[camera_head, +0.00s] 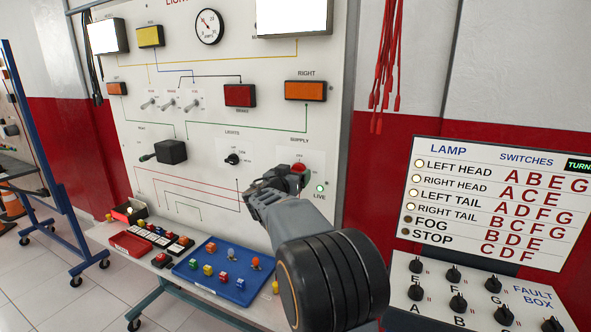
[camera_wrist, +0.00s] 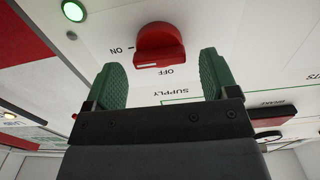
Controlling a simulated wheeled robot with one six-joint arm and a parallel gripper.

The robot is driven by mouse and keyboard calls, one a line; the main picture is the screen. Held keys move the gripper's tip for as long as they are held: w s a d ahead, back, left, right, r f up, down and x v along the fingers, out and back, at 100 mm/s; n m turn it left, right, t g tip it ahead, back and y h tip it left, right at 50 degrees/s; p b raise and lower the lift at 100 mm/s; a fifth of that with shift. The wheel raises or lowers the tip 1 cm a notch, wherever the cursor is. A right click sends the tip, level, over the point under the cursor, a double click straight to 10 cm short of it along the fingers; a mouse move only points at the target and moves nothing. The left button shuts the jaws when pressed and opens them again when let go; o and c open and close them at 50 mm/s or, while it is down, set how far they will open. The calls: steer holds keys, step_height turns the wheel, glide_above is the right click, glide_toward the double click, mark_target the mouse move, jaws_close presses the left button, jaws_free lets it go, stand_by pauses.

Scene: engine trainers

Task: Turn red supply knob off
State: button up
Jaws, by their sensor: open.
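The red supply knob (camera_head: 299,167) is on the white panel under the SUPPLY label, partly hidden behind my gripper. In the wrist view the red knob (camera_wrist: 160,45) appears large, with the ON mark at its left and OFF below it, the lettering upside down. A pale line shows on the knob's lower edge; I cannot tell its exact setting. The green LIVE lamp (camera_head: 320,188) is lit, and it also glows in the wrist view (camera_wrist: 73,10). My gripper (camera_wrist: 163,75) is open and empty, its green fingers apart on either side of the knob's lower part in the picture, not visibly touching it.
A black LIGHTS knob (camera_head: 232,159) sits left of the supply. A blue tray (camera_head: 205,284) with coloured parts and a red bin (camera_head: 131,246) lie on the bench below. A lamp chart (camera_head: 480,205) and fault box (camera_head: 480,285) stand at right.

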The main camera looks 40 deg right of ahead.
steer(key=shift+x, duration=1)
steer(key=c, duration=0.9)
